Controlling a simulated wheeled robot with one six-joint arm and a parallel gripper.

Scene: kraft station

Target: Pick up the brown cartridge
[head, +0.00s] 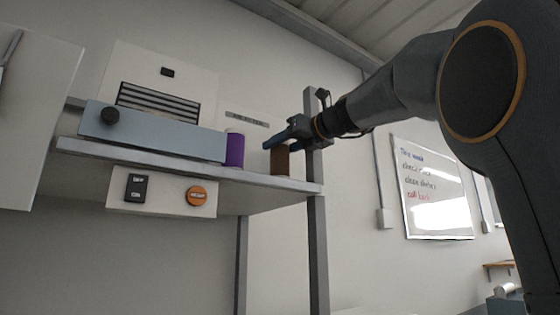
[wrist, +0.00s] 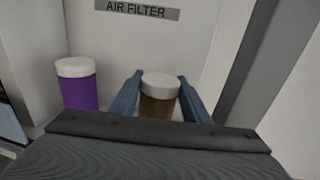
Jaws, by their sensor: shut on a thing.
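The brown cartridge (head: 280,160) stands upright near the right end of the shelf in the head view. In the wrist view the brown cartridge (wrist: 158,103) shows its pale cap and brown body between the two blue fingers. My gripper (head: 284,141) reaches in from the right, its fingers on either side of the cartridge and shut on it. My gripper (wrist: 160,95) hides the cartridge's lower part in the wrist view. In the head view the cartridge's base appears at shelf level; I cannot tell whether it touches the shelf.
A purple cartridge (head: 235,149) stands to the left on the shelf (head: 265,184), also in the wrist view (wrist: 78,86). A grey-blue box with a knob (head: 150,131) is farther left. A switch panel (head: 160,193) hangs below. A post (head: 317,230) stands at the shelf's right end.

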